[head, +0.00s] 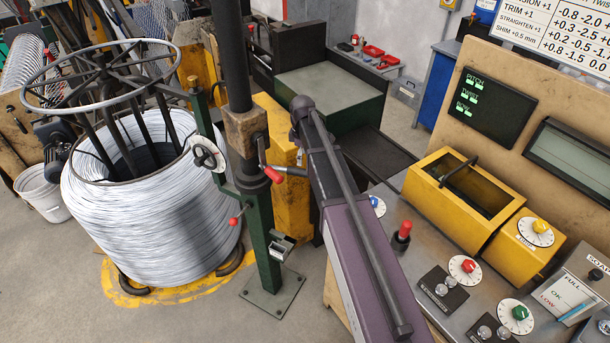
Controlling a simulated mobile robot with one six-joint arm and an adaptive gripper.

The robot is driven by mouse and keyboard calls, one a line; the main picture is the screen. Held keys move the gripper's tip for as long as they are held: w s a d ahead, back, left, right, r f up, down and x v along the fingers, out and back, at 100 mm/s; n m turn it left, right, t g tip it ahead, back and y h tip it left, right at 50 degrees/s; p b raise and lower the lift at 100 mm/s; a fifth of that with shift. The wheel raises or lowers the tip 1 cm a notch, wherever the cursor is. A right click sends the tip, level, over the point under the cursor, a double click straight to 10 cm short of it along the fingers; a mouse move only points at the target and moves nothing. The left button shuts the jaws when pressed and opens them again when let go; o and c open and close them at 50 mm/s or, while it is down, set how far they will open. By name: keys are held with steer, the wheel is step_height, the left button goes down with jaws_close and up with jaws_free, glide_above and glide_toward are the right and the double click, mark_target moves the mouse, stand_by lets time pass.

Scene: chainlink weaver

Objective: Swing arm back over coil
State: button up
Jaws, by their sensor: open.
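A large coil of pale wire (150,215) stands on a yellow floor mark at the left in the head view. A green post (264,235) stands on a floor plate to its right. A slim green arm (207,125) with a brass-coloured top and a small roller (208,156) leans beside the coil's right edge and appears joined to the post. A crank with a red knob (273,175) is on the post's block (245,130). My purple and grey arm crosses the middle in front. I cannot make out my gripper.
A spoked ring (105,78) sits above the coil. A white bucket (42,188) stands left of it. A control bench (390,235) with dials and a yellow box (462,205) fills the right. Bare floor (220,315) lies before the coil.

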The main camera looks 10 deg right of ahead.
mark_target(303, 170)
steer(key=shift+s+f+b, duration=0.1)
steer(key=shift+f+b, duration=2.95)
steer(key=shift+f, duration=0.35)
jaws_close()
steer(key=shift+d, duration=0.3)
steer(key=shift+a, duration=0.25)
steer(key=shift+d, duration=0.1)
